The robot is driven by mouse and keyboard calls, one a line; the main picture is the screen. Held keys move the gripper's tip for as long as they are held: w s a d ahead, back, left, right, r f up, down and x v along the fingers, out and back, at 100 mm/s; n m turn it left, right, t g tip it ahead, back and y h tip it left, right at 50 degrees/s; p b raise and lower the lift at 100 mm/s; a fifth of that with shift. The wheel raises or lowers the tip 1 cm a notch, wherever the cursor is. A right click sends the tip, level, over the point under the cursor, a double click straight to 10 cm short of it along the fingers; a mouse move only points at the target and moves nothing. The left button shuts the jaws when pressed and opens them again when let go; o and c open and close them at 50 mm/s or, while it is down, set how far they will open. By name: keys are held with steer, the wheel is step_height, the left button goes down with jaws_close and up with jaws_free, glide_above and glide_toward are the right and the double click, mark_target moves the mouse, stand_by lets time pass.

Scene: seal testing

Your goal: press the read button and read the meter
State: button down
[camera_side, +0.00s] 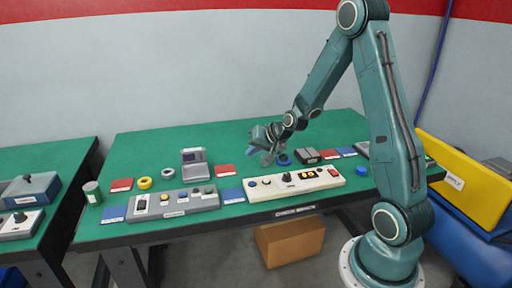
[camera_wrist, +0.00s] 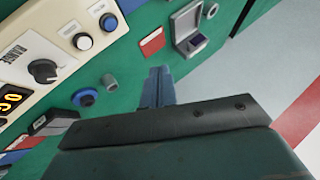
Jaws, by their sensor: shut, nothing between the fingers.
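A long cream meter box (camera_side: 237,194) lies along the table's front; it also shows at the left of the wrist view (camera_wrist: 55,20). I cannot tell which is the read button. Its amber display (camera_wrist: 10,100) is cut off by the wrist view's edge; its full reading cannot be made out. My gripper (camera_side: 267,160) is shut and empty, above the table behind the box; its fingers (camera_wrist: 158,88) point away from the buttons in the wrist view.
A grey control box (camera_side: 172,213) stands left of the cream box. A blue ring (camera_side: 284,160) lies near my gripper. A grey open case (camera_side: 194,165), coloured cards and small rings lie behind. Dark blocks (camera_side: 308,156) stand to the right. Green tabletop (camera_side: 225,145) is bare towards the back.

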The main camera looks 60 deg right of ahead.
steer(key=shift+d+f, duration=0.45)
steer(key=shift+f, duration=4.35)
steer(key=shift+f, duration=0.8)
steer(key=shift+r, duration=0.75)
steer(key=shift+r, duration=0.1)
stand_by(0.4)
steer(key=shift+r, duration=2.45)
